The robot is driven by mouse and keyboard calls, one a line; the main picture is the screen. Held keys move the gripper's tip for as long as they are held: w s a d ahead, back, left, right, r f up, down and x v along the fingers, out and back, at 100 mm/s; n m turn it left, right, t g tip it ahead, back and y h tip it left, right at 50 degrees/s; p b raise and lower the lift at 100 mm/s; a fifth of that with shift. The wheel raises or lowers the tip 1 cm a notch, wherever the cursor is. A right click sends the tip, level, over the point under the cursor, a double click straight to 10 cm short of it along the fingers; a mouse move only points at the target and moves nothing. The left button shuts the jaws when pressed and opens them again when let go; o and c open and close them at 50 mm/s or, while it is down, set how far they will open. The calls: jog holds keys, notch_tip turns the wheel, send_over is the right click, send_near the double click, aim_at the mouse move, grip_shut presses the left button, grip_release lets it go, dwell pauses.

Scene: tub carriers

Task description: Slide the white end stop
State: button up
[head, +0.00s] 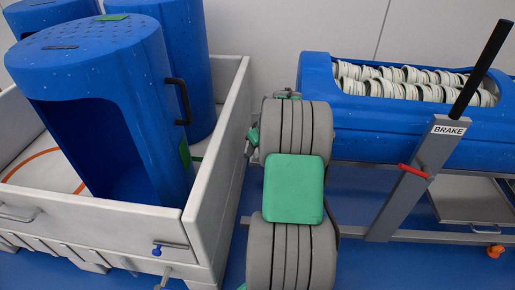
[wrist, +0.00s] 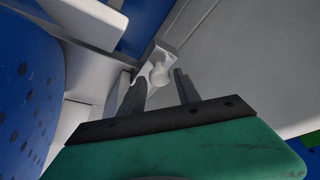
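In the wrist view, a small white rounded knob on a pale block, which looks like the white end stop (wrist: 159,73), sits at a light-coloured rail or wall. My gripper (wrist: 158,83) is open, with its two dark fingers apart and pointing toward the knob. The knob shows in the gap between the fingertips, a little beyond them; I cannot tell whether either finger touches it. In the head view my arm covers the middle, and neither the gripper's fingers nor the end stop can be made out.
In the head view, a white-walled carrier (head: 232,150) holds blue perforated tubs (head: 105,60) at left. At right, a blue trough (head: 400,125) full of white-and-dark round parts rests on a grey frame with a BRAKE lever (head: 480,70) and a red handle (head: 413,171). Blue floor shows below.

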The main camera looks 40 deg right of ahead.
jog(key=shift+o, duration=1)
jog(key=shift+s, duration=0.1)
jog(key=p+v, duration=0.2)
jog(key=v, duration=0.5)
jog(key=shift+r+p, duration=0.35)
jog(key=shift+p, duration=0.05)
jog(key=shift+s, duration=0.1)
